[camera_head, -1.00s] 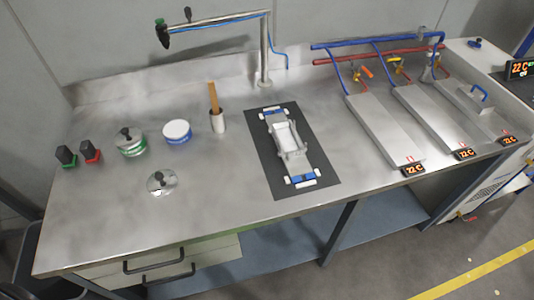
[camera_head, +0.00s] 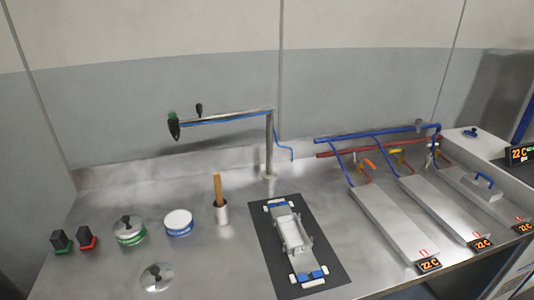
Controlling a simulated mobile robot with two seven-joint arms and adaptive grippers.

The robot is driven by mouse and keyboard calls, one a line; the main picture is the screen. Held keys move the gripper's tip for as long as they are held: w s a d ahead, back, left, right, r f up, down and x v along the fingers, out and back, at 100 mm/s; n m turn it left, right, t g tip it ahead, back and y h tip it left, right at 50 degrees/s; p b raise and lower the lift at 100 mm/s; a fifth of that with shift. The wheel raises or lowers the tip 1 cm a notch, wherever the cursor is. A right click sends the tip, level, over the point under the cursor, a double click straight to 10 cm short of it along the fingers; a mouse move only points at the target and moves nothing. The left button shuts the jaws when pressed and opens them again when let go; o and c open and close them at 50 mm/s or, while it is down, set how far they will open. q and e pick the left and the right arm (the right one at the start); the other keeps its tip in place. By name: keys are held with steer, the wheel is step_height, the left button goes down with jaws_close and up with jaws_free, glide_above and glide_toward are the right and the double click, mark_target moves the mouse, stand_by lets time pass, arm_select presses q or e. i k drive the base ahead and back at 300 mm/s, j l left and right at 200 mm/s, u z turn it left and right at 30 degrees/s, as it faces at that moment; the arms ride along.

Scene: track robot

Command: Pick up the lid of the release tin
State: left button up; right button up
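A round tin with a green band (camera_head: 129,231) stands on the left of the metal bench, with a shiny lid and dark knob on top. To its right stands a tin with a blue band (camera_head: 178,223) and a white top. A loose shiny round lid with a knob (camera_head: 157,278) lies on the bench in front of them. No readable label shows which tin is the release tin. Neither of my grippers is in view.
Two dark blocks on green and red bases (camera_head: 87,238) are at far left. A metal cup with a wooden handle (camera_head: 221,213) stands right of the tins. A dark mat (camera_head: 268,245) bears a mould-like device. A post with a horizontal arm (camera_head: 270,150) rises behind.

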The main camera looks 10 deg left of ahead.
mark_target(157, 278)
steer(key=u, duration=1.25)
